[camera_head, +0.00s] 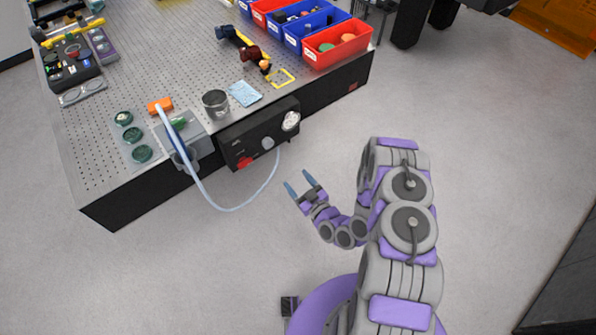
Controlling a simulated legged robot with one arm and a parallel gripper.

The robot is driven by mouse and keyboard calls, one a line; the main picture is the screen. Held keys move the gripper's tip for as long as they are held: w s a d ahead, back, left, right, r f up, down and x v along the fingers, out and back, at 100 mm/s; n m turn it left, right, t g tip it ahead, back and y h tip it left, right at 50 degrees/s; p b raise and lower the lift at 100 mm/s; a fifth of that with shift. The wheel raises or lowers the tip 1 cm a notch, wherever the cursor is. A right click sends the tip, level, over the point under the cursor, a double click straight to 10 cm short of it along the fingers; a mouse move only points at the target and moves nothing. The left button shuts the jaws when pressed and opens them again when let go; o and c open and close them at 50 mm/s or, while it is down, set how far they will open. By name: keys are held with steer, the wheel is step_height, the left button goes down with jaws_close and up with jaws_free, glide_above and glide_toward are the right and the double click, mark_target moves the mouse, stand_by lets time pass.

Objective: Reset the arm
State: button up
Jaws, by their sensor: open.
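My gripper (301,185) is in the middle of the head view, with its two blue fingertips apart and nothing between them. It is over the grey floor, in front of the perforated workbench (185,60) and apart from it. My purple and grey arm is bent, rising at the right and folding back left to the gripper. A black control box (258,140) with a round gauge and a red knob is on the bench's front side. A pale blue hose (225,208) loops from this box to a grey device (186,150) on the bench, left of my gripper.
On the bench are red and blue bins (337,45), a metal cup (216,102), a light blue cloth (244,93), green discs (133,134) and an orange block (160,105). The hose hangs over the bench edge near my gripper. The floor (480,130) to the right is clear.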

steer(key=w+d+r+n+g+h, duration=0.2)
steer(key=w+d+r+g+h, duration=0.35)
steer(key=d, duration=0.25)
steer(key=s+d+r+m+g+h, duration=0.2)
steer(key=s+d+r, duration=0.15)
steer(key=r, duration=0.25)
steer(key=s+d+r+m+g+h, duration=0.1)
steer(key=s+d+r+g+h, duration=0.2)
steer(key=r, duration=0.4)
steer(key=s+a+r+m+g, duration=0.1)
steer(key=s+r, duration=0.4)
steer(key=s, duration=0.6)
steer(key=s+a+r+m+g+y, duration=0.1)
steer(key=s+a+r+m+g, duration=0.1)
steer(key=s+r, duration=0.4)
steer(key=s+a+r+m+g, duration=0.1)
steer(key=s+r+m+g, duration=0.2)
steer(key=s, duration=1.3)
step_height(320, 180, up, 3)
steer(key=shift+s+a+m+g, duration=0.15)
steer(key=shift+s+m+g, duration=0.1)
steer(key=shift+m+g, duration=0.1)
